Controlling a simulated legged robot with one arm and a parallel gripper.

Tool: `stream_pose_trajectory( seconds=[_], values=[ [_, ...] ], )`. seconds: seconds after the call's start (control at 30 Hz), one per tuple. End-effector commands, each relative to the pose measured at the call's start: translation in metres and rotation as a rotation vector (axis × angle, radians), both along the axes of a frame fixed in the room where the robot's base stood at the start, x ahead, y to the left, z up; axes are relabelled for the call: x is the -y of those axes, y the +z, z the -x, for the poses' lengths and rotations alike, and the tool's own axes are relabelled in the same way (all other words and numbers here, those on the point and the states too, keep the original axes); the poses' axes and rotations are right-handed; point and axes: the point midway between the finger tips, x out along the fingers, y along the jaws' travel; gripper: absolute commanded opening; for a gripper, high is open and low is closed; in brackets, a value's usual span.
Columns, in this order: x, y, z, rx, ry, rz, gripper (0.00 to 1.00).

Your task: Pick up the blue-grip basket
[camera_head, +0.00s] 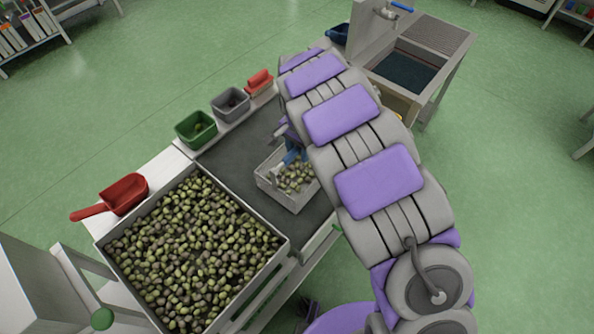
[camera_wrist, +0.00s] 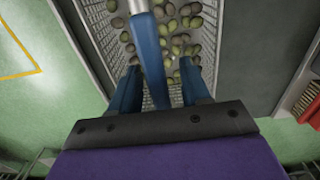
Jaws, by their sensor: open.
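The basket (camera_head: 275,196) is a light grey mesh box with green and dark olives inside. It stands on the dark belt beside the big olive bin. In the wrist view the basket (camera_wrist: 97,38) lies below my fingers, and its handle with a blue grip (camera_wrist: 151,52) crosses the middle of the picture. My gripper (camera_wrist: 160,66) has two blue fingers, spread apart, one on each side of the blue grip. I see no clear contact between them. In the head view my purple and grey arm hides part of the basket and most of the gripper.
A large bin (camera_head: 286,246) full of olives stands at the near left. A red scoop (camera_head: 125,194), a green tub (camera_head: 196,130), a grey tub (camera_head: 231,103) and a red tub (camera_head: 259,82) line the belt's far side. A sink unit (camera_head: 437,75) stands behind. Green floor is open right.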

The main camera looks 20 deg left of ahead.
Motion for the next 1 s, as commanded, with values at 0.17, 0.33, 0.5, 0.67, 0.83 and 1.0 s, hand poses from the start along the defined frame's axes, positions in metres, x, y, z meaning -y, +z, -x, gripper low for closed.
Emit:
stream_pose_trajectory(
  seconds=[0.17, 0.33, 0.5, 0.67, 0.83, 1.0],
  values=[
    [-0.0013, -0.0057, -0.0002, 0.003, 0.0, 0.0, 0.47],
    [-0.0034, -0.0055, -0.0004, 0.003, 0.0, 0.001, 0.4],
    [-0.0035, -0.0055, -0.0005, 0.004, 0.0, 0.001, 0.24],
    [-0.0026, -0.0051, -0.0006, 0.003, 0.0, 0.0, 0.09],
    [-0.002, -0.0048, -0.0006, 0.004, 0.0, -0.001, 0.0],
    [-0.0019, -0.0045, -0.0005, 0.004, 0.0, 0.0, 0.0]
  ],
)
